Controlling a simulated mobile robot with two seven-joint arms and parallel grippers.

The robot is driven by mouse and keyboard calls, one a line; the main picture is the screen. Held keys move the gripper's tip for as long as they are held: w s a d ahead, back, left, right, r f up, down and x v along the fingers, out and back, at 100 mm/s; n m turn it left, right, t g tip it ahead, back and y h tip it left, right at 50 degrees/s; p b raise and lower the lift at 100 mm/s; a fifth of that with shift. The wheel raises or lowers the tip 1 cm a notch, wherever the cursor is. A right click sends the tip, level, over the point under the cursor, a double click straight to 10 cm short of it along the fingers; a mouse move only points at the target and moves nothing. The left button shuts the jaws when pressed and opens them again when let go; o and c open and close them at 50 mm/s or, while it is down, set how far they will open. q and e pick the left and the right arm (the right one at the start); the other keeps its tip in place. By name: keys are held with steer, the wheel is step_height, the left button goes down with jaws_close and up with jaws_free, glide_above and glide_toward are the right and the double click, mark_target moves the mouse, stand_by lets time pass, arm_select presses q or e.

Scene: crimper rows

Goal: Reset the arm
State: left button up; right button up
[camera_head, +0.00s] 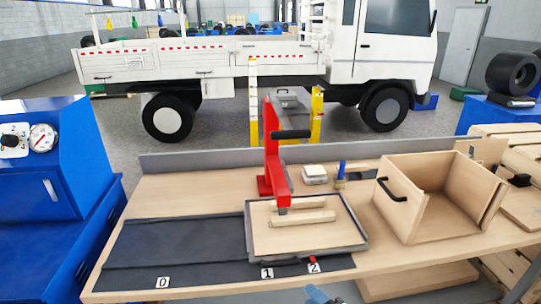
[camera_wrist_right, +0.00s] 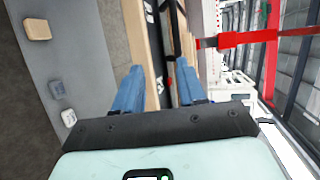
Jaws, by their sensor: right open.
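A red press stand (camera_head: 272,150) with a black handle (camera_head: 291,134) stands on the workbench. A grey-rimmed tray (camera_head: 250,238) sits in front of it, with two light wooden bars (camera_head: 302,218) lying on its board. My right gripper (camera_head: 322,295) just shows at the bottom edge of the head view, in front of the bench. In the right wrist view (camera_wrist_right: 156,85) its two blue fingers are apart with nothing between them. A red part (camera_wrist_right: 240,40) shows in the upper right of that view. My left gripper is not in view.
The wooden workbench (camera_head: 200,190) has a dark mat (camera_head: 170,250) with labels 0, 1 and 2. An open wooden box (camera_head: 425,225) stands at the right. A small scale-like device (camera_head: 314,174) stands behind the tray. A blue machine (camera_head: 60,180) is at the left.

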steer(key=s+a+f+n+g+p, duration=0.2)
steer(key=s+f+g, duration=0.2)
steer(key=s+f, duration=0.5)
steer(key=s+a+f+n+g+p, duration=0.2)
steer(key=s+f+g+p, duration=0.15)
steer(key=f, duration=0.95)
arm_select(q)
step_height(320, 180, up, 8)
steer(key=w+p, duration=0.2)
arm_select(e)
steer(key=s+d+f+n+g+h, duration=0.1)
steer(key=s+f+n+g, duration=0.1)
steer(key=s, duration=0.6)
steer(key=s+d+f+n+g+h, duration=0.2)
steer(key=s+f+g, duration=0.3)
steer(key=s, duration=0.4)
steer(key=shift+d+f+n+h, duration=0.2)
steer(key=shift+d+n+h, duration=0.1)
steer(key=shift+n, duration=0.4)
